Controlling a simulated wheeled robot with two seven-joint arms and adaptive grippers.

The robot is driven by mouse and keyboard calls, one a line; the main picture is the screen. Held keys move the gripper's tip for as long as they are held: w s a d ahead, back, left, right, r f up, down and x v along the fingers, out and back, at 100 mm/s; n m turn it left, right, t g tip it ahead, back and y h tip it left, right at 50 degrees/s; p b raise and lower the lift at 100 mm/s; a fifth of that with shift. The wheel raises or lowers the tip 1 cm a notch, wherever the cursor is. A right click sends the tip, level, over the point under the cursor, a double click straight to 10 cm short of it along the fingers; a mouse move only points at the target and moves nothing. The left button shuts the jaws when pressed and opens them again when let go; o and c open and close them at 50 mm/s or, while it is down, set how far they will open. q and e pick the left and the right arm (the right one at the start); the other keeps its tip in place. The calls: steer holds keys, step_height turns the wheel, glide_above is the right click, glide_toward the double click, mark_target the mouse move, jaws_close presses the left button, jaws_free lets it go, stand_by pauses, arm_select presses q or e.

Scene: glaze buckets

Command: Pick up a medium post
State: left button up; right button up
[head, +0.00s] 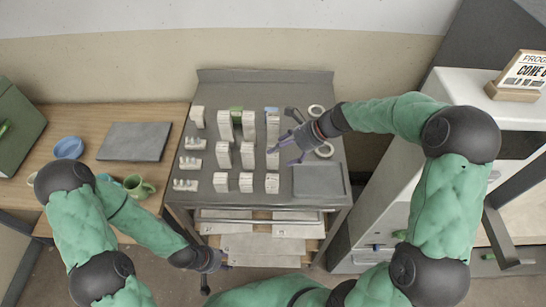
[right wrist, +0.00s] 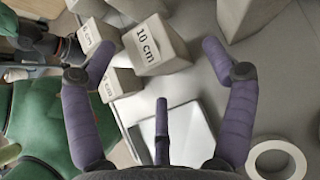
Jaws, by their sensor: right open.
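Pale grey posts stand in rows on the dark metal cart. The middle-row post (head: 272,158), labelled 10 cm in the right wrist view (right wrist: 155,45), is upright. My right gripper (head: 281,134) is open and empty beside the right column; in the right wrist view its purple fingers (right wrist: 158,58) spread either side of the 10 cm post, not closed on it. Other middle-row posts (head: 247,155) (head: 223,155) stand to the left. My left gripper (head: 215,262) hangs low in front of the cart; its jaws are too small to read.
Shorter 6 cm posts (right wrist: 120,84) stand close to the 10 cm post. A taller post (right wrist: 250,16) is near the right finger.

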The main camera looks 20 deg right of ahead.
mark_target(273, 157)
steer(key=x, duration=0.1)
steer(key=b+x, duration=0.1)
steer(key=x, duration=0.2)
steer(key=shift+s+a+f, duration=0.2)
steer(key=shift+a+f, duration=0.1)
steer(key=c, duration=1.5)
steer(key=shift+c, duration=0.2)
steer(key=shift+r, duration=0.15)
